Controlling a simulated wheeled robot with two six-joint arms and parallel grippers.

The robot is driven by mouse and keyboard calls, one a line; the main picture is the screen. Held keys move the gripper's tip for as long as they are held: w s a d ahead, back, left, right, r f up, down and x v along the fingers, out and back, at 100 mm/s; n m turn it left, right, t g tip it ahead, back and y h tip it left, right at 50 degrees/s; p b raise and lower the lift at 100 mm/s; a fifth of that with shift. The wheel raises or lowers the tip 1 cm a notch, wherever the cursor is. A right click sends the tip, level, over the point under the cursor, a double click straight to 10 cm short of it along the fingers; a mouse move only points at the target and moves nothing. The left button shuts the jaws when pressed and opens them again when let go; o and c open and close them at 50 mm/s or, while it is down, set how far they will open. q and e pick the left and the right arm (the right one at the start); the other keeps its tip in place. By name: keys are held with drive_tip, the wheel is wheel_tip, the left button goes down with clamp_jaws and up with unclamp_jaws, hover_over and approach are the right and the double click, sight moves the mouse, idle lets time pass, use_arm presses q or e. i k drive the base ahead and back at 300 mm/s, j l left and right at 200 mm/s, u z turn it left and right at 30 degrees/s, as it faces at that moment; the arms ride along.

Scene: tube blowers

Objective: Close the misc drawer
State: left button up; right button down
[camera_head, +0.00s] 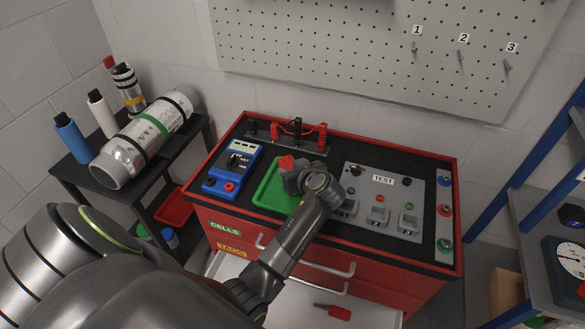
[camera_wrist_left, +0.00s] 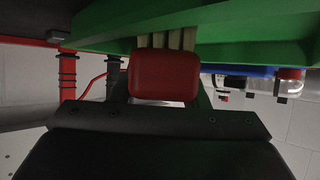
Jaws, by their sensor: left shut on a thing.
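The red cabinet (camera_head: 398,281) has an open lower drawer (camera_head: 285,308), whose pale interior shows at the bottom of the head view. A red-handled tool (camera_head: 333,311) lies in it. My arm hides part of the drawer, and I cannot read a misc label. My left gripper (camera_head: 291,168) is above the green tray (camera_head: 266,198) on the cabinet top, away from the drawer. It is shut on a red block (camera_head: 286,162), which also shows between the fingers in the left wrist view (camera_wrist_left: 165,75). My right gripper is not in view.
On the cabinet top are a blue meter (camera_head: 232,166), a red-and-black clip stand (camera_head: 297,134) and a grey test panel (camera_head: 383,198). A black shelf (camera_head: 83,180) with bottles and a cylinder stands at left. A blue-framed rack (camera_head: 535,170) stands at right.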

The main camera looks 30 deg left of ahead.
sight(294, 308)
drive_tip(key=k+l, duration=0.15)
drive_tip(key=l, duration=0.25)
drive_tip(key=k+l, duration=0.15)
drive_tip(key=l, duration=0.25)
drive_tip(key=k+l+u, duration=0.1)
drive_tip(key=l, duration=0.35)
drive_tip(key=k, duration=0.05)
